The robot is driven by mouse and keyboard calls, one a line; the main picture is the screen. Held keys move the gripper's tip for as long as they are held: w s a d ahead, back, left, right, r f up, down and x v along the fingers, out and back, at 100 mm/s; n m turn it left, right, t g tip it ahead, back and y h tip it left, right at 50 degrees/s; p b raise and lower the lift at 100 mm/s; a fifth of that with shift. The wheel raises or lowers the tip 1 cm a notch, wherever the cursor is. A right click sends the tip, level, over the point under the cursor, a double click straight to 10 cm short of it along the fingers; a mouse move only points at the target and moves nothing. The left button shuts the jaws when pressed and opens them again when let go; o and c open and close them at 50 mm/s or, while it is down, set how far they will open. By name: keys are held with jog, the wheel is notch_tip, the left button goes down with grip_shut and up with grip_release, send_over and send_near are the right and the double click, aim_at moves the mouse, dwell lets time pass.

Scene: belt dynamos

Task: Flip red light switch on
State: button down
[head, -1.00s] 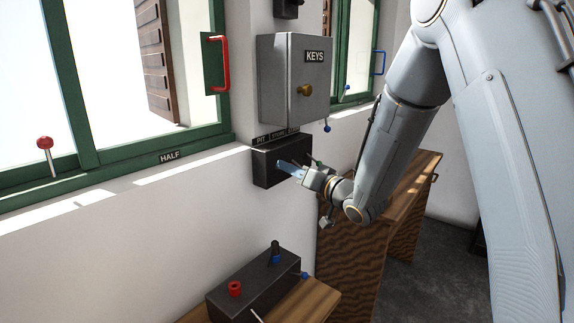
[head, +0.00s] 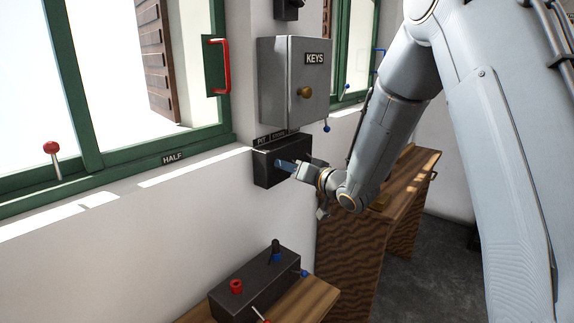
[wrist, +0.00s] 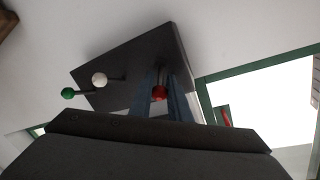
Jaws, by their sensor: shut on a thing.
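The black switch box (head: 268,171) is on the wall under the window ledge, below the grey keys cabinet. In the wrist view the box (wrist: 125,62) carries a red-tipped switch (wrist: 159,93), a white-tipped switch (wrist: 99,79) and a green-tipped switch (wrist: 68,94). My gripper (head: 281,164) is at the front of the box. In the wrist view its blue fingers (wrist: 163,84) are on both sides of the red switch and shut on it. The red switch is hidden in the head view.
The keys cabinet (head: 283,82) juts out just above the box. A console (head: 252,290) with red and blue knobs stands lower down. A wooden desk (head: 345,240) is below my arm. A red window handle (head: 226,66) sticks out at upper left.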

jog(key=shift+r+g+h+p, duration=0.1)
jog(key=shift+g+h+p, duration=0.2)
jog(key=c, duration=1.9)
grip_release()
jog(key=b+v, duration=0.2)
jog(key=v, duration=0.5)
jog(key=shift+s+d, duration=0.2)
jog(key=shift+s, duration=0.15)
